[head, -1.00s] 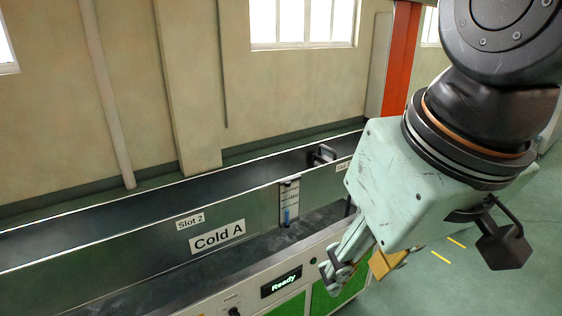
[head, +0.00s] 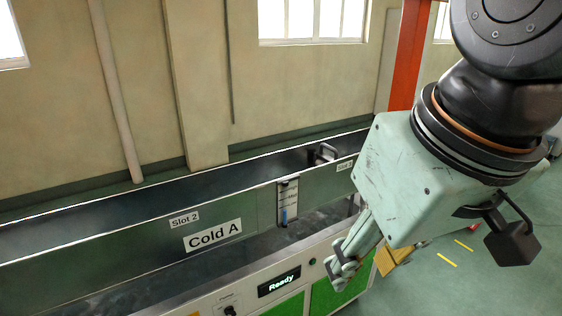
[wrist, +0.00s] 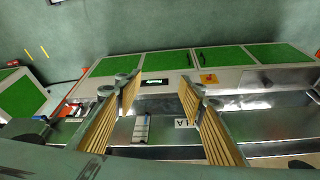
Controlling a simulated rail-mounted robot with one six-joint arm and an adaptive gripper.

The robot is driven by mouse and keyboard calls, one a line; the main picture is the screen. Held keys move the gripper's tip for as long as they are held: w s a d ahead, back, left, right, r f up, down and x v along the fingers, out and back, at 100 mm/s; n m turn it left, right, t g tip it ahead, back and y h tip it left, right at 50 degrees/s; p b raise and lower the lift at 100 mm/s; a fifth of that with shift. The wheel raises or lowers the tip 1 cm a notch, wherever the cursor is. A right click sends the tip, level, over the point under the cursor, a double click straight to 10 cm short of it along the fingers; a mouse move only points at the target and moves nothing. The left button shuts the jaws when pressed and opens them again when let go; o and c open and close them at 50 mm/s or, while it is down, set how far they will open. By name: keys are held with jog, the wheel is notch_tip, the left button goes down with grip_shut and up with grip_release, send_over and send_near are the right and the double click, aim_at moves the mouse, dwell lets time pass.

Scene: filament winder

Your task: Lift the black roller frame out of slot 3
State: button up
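A dark handle-like part (head: 326,152), which looks like the top of the black roller frame, sticks up inside the long metal trough at its far right end. It is close to a small label (head: 344,166) that is partly cut off and too small to read surely. The rest of the frame is hidden by the trough wall. My gripper (head: 362,270) hangs in front of the machine, to the right of and nearer than that part. In the wrist view my gripper (wrist: 160,97) has its ribbed tan pads wide apart, with nothing between them.
The trough's front wall (head: 130,235) carries "Slot 2" and "Cold A" labels and a level gauge (head: 287,203). A front panel has a "Ready" display (head: 279,283) above green doors (head: 342,295). Open green floor (head: 500,290) lies at the right.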

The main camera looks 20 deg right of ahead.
jog(key=w+d+r+g+p, duration=0.15)
jog(key=w+r+p, duration=0.3)
jog(key=w, duration=0.45)
jog(key=w+d+r+p, duration=0.25)
jog(key=w+r, duration=0.35)
jog(key=w, duration=0.3)
jog(key=n+g+p, duration=0.3)
jog(key=p, duration=1.6)
send_over(329, 148)
jog(key=shift+t, duration=0.25)
jog(key=f, duration=1.3)
jog(key=shift+w+f, duration=0.1)
jog(key=shift+w, duration=0.1)
jog(key=shift+w+d+f, duration=0.35)
jog(key=shift+d+f, duration=0.05)
jog(key=shift+f, duration=0.2)
jog(key=shift+f+p, duration=0.35)
jog(key=shift+f, duration=3.95)
